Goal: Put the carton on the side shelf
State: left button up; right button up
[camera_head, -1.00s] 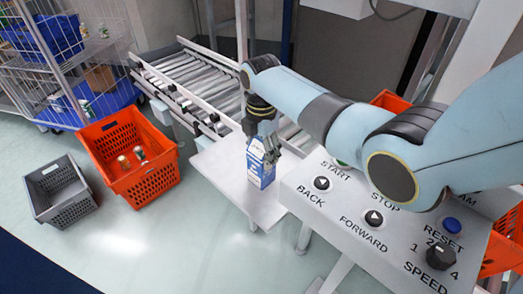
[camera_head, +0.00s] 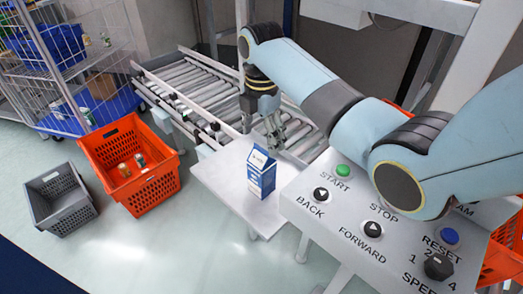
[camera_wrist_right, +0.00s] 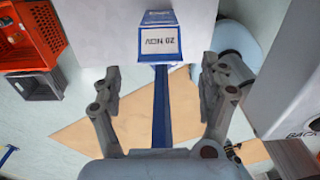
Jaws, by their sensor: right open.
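The blue and white carton (camera_head: 261,173) stands upright on the white side shelf (camera_head: 225,183). In the right wrist view the carton (camera_wrist_right: 158,45) shows beyond the fingertips, with a printed label on its top. My right gripper (camera_head: 273,140) is open and empty. It is behind and above the carton, apart from it. In the right wrist view its two fingers (camera_wrist_right: 160,78) are spread wide, with the carton's top between and ahead of them. My left gripper is not in view.
A roller conveyor (camera_head: 200,88) runs behind the shelf. The control panel (camera_head: 385,235) with buttons is close on the right. An orange tote (camera_head: 130,165) with small items and a grey crate (camera_head: 60,200) stand on the floor at left, near a wire cart (camera_head: 70,60).

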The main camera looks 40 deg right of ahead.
jog(key=shift+r, duration=1.7)
jog(key=shift+a, duration=0.1)
